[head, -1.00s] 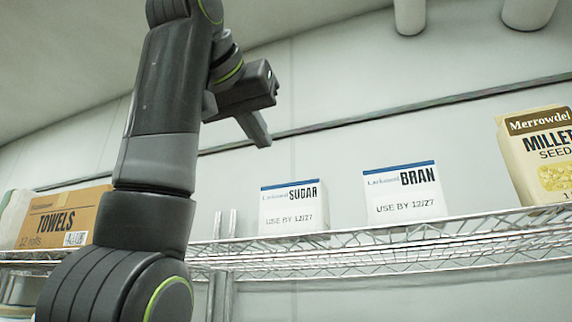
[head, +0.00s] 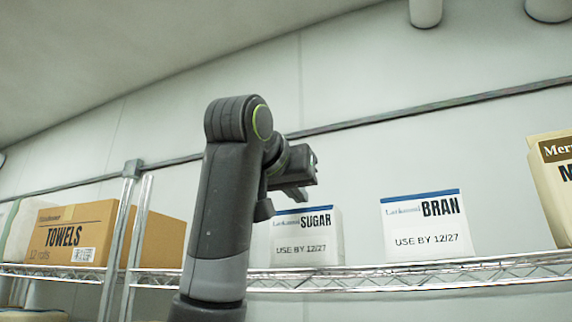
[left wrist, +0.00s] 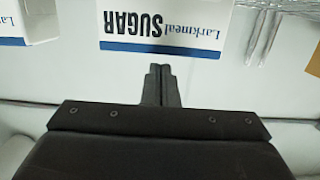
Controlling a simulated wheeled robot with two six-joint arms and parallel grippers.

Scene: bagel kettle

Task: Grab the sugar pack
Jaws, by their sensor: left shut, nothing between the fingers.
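The sugar pack (head: 308,237) is a white box with a blue top stripe, standing upright on the wire shelf. My left arm partly hides its left side in the head view. My left gripper (head: 296,196) is shut and empty, level with the top of the pack in the head view. In the left wrist view the pack (left wrist: 165,28) appears upside down, and the shut fingertips (left wrist: 160,70) point at it just beyond its blue stripe. A small gap shows between fingertips and pack there. My right gripper is not in view.
A bran pack (head: 427,228) stands to the right of the sugar, with a gap between. A millet seed bag (head: 553,190) is at the far right. A towels box (head: 90,235) is at the left, behind the shelf posts (head: 125,240). The wire shelf (head: 400,280) runs across.

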